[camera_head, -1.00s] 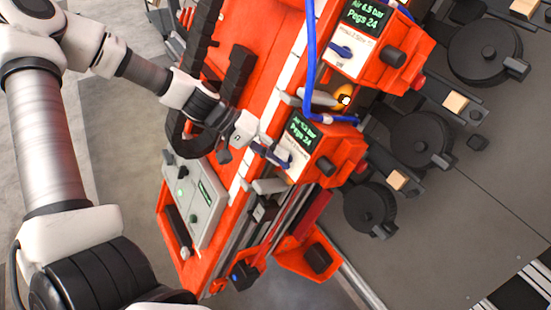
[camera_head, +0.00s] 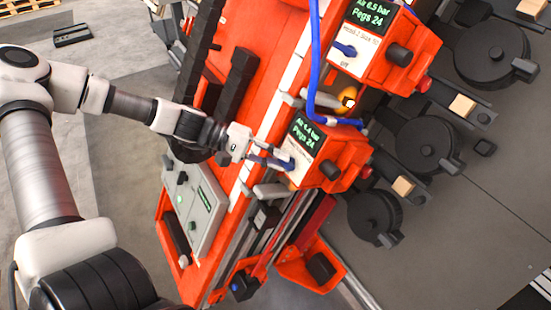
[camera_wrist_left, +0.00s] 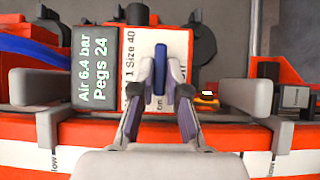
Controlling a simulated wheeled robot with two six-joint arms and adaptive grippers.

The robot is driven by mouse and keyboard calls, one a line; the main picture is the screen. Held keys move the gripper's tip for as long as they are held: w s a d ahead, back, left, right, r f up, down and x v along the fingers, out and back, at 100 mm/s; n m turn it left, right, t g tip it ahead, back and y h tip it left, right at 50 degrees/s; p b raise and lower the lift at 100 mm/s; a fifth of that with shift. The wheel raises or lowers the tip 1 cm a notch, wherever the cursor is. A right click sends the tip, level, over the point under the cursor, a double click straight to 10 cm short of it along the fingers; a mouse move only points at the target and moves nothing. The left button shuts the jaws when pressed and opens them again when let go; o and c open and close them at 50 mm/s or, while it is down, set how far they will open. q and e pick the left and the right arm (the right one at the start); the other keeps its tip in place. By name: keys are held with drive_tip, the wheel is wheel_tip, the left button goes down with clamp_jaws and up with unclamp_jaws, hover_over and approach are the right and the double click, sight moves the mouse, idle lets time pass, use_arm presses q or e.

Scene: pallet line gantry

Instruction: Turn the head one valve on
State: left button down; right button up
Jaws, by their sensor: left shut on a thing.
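The head one valve is a small blue lever (camera_wrist_left: 159,72) on a white label reading "1 Size 40" on an orange box (camera_head: 338,160). My left gripper (camera_head: 272,157) reaches it from the left in the head view. In the left wrist view its two fingers stand on either side of the lever, shut on it. The lever points straight down that view, towards the "on" mark; "off" is printed to its right. The box's green display (camera_wrist_left: 96,65) reads Air 6.4 bar, Pegs 24. My right gripper is not in view.
A similar head two box (camera_head: 378,45) with its own blue lever (camera_head: 345,49) stands above. A blue hose (camera_head: 314,70) runs between the boxes. Black round reels (camera_head: 425,145) lie to the right. A grey control panel (camera_head: 200,205) is below my left arm.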

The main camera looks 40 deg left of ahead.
use_arm(q)
drive_tip(key=c, duration=1.2)
unclamp_jaws()
drive_tip(key=shift+w+f, duration=0.1)
drive_tip(key=shift+w, duration=0.2)
wheel_tip(320, 180, up, 10)
drive_tip(key=shift+w+f, duration=0.1)
